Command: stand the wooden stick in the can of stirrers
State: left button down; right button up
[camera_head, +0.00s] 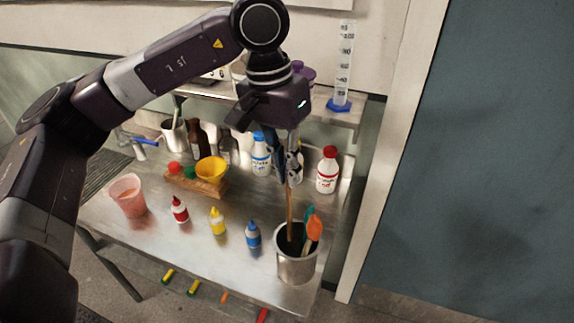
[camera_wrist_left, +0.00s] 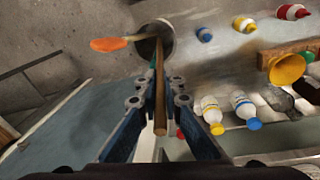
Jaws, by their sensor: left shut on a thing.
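My left gripper (camera_head: 292,172) is shut on the wooden stick (camera_head: 290,208) and holds it nearly upright above the metal can (camera_head: 297,271) at the table's front right corner. The stick's lower end shows within the can's mouth; I cannot tell how deep it is or whether it touches the bottom. The can holds an orange-headed stirrer (camera_head: 314,228) and a teal one. In the left wrist view the stick (camera_wrist_left: 160,95) runs between the blue fingers (camera_wrist_left: 160,92) toward the can's dark opening (camera_wrist_left: 153,47). My right gripper is not in view.
Small red (camera_head: 180,210), yellow (camera_head: 217,222) and blue (camera_head: 253,236) bottles stand left of the can. A red-capped white bottle (camera_head: 327,172) stands behind it. A pink beaker (camera_head: 128,196) and a wooden rack (camera_head: 205,187) with a yellow funnel (camera_head: 211,169) are further left.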

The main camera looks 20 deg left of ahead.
aim_at(288, 188)
pick_arm(q)
jog(key=f+b, duration=0.1)
jog(key=f, duration=0.1)
jog(key=f+b, duration=0.2)
jog(key=shift+s+d, duration=0.15)
jog(key=shift+s, duration=0.05)
jog(key=shift+s+d+f+b, duration=0.1)
jog(key=shift+s+f+b, duration=0.05)
jog(key=shift+f+b, duration=0.7)
jog(key=shift+s+f+b, duration=0.1)
jog(key=shift+f+b, duration=0.65)
jog(key=shift+b, duration=0.05)
jog(key=c, duration=2)
grip_release()
jog(key=shift+r, duration=0.1)
jog(key=r, duration=0.4)
jog(key=a+r, duration=0.1)
jog(key=r, duration=0.6)
jog(key=shift+s+a+r, duration=0.25)
jog(key=shift+r, duration=0.15)
